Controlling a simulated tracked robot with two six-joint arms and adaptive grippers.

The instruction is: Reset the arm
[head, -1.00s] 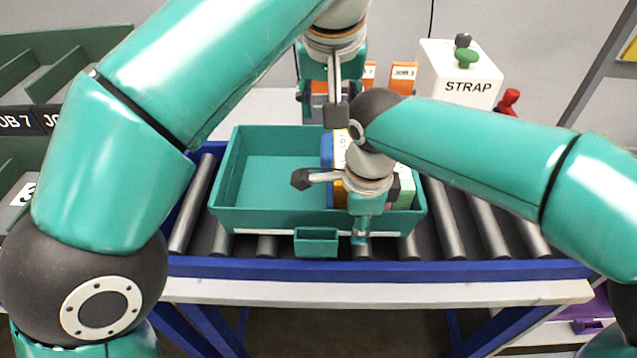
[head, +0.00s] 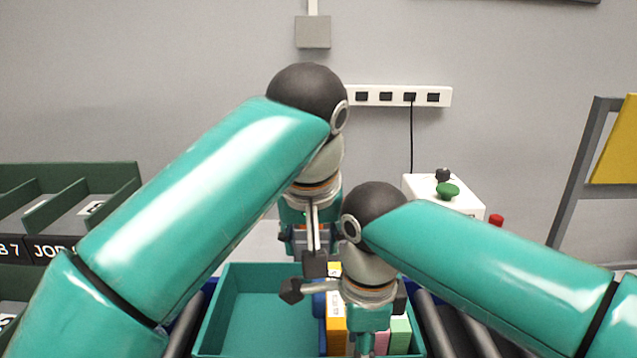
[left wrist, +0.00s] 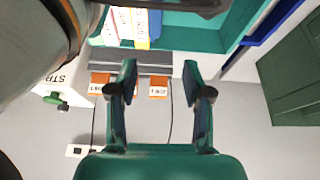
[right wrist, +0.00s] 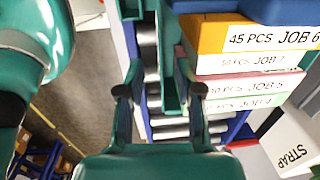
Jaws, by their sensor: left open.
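My left arm is bent high, and its gripper (head: 306,240) points down behind the teal tray (head: 210,320). In the left wrist view the left gripper (left wrist: 159,70) has its fingers apart with nothing between them. My right gripper (head: 368,344) hangs over the right part of the tray, partly cut off by the lower picture edge. In the right wrist view the right gripper (right wrist: 158,68) has its fingers apart, close to the tray's wall. Several labelled boxes, including an orange JOB 6 box (right wrist: 215,35), stand in the tray's right part.
A white STRAP unit (head: 420,187) with a green button (head: 448,191) stands behind at the right. Green racks (head: 110,180) are at the left. Metal rollers (head: 470,325) flank the tray. Orange job cards (left wrist: 158,82) show behind the tray.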

